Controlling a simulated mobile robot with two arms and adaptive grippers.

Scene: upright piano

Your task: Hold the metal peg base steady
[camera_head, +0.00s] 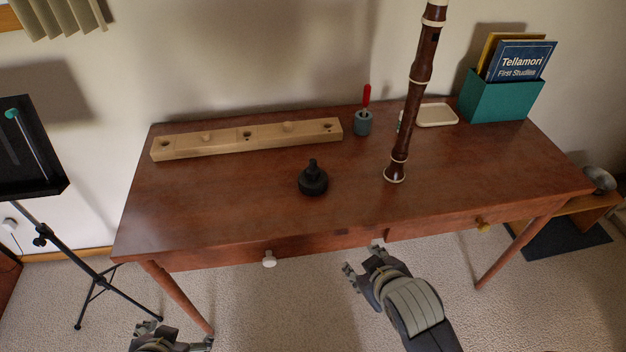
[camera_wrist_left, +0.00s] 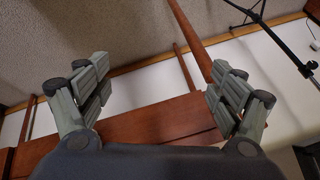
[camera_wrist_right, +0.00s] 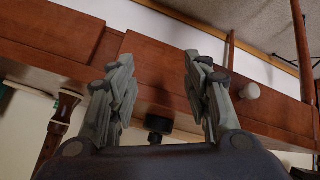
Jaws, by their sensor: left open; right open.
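The peg base (camera_head: 313,180), a dark round base with a short upright peg, stands on the brown wooden table (camera_head: 230,205) near its middle. It also shows small in the right wrist view (camera_wrist_right: 158,124), seen between my right fingers. My right gripper (camera_head: 363,257) is open and empty, in front of the table's front edge, to the right of the peg base and apart from it. My left gripper (camera_head: 172,338) is low at the bottom left of the head view, partly cut off. In the left wrist view (camera_wrist_left: 160,85) it is open and empty.
A tall brown recorder (camera_head: 412,105) stands upright right of the peg base. Behind are a wooden block with holes (camera_head: 225,142), a grey cup with a red item (camera_head: 363,124), a pale tray (camera_head: 437,116) and a teal book box (camera_head: 497,100). Drawer knobs (camera_head: 269,258) protrude in front.

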